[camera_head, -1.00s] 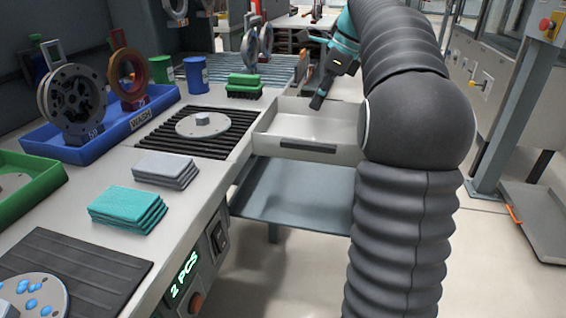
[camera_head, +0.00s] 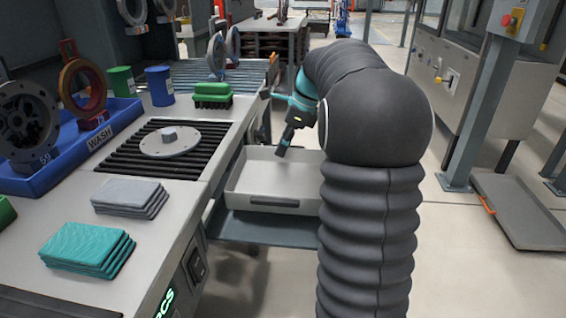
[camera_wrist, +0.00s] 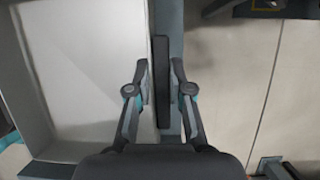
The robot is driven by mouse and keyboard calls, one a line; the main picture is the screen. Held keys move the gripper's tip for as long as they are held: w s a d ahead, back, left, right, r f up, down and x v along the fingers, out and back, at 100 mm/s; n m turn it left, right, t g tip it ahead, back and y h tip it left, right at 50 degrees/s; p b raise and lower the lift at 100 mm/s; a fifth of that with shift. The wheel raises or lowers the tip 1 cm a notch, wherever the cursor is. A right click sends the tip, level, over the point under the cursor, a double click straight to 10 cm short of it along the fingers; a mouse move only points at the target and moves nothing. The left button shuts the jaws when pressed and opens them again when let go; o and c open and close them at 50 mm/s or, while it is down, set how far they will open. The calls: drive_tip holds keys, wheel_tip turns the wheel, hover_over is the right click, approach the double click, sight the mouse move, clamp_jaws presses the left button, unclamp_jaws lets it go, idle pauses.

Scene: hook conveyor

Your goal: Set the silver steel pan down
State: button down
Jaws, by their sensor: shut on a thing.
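The silver steel pan (camera_head: 248,201) is a pale, shallow, open pan beside the bench's right side in the head view. A dark bar handle is on its near wall. My gripper (camera_head: 283,150) is at the pan's far side. In the wrist view, my gripper (camera_wrist: 160,90) is shut on a dark bar handle (camera_wrist: 161,80) beside the pan's pale interior (camera_wrist: 80,70). The pan looks empty and roughly level, over a blue-grey lower shelf (camera_head: 262,229). I cannot tell whether it touches the shelf. My arm hides the pan's right side.
The bench holds a dark grate with a round flange (camera_head: 170,141), grey cloths (camera_head: 128,196), teal cloths (camera_head: 85,247), a green brush (camera_head: 212,94) and a blue WASH tray (camera_head: 110,130). Another grey tray (camera_head: 520,212) lies on the floor at right. Open floor lies between.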

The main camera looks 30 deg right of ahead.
sight(283, 160)
drive_tip(key=shift+f, duration=2.45)
drive_tip(key=c, duration=1.1)
unclamp_jaws()
drive_tip(key=shift+o, duration=0.2)
drive_tip(key=shift+r, duration=0.1)
